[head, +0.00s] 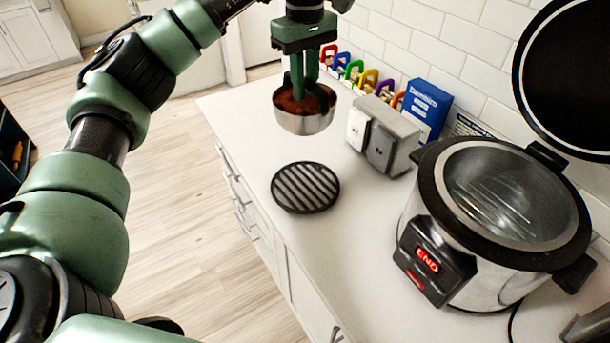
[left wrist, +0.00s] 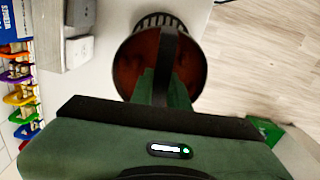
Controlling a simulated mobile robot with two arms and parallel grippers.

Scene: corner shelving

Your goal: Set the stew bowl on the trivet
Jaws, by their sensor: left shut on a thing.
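The stew bowl (head: 304,124) is a steel bowl with reddish-brown stew in it. My left gripper (head: 305,90) points down into it from above and is shut on it. The bowl looks roughly level and is held up above the counter. The trivet (head: 291,202) is a round, dark, slatted disc lying flat on the counter, clear and empty. In the left wrist view the bowl (left wrist: 197,70) fills the middle, and part of the trivet (left wrist: 160,19) shows past its rim; the rest is hidden. My right gripper is not in view.
A grey toaster-like box (head: 383,135), a blue box (head: 428,104) and several coloured loops line the wall. The counter's open edge is at left.

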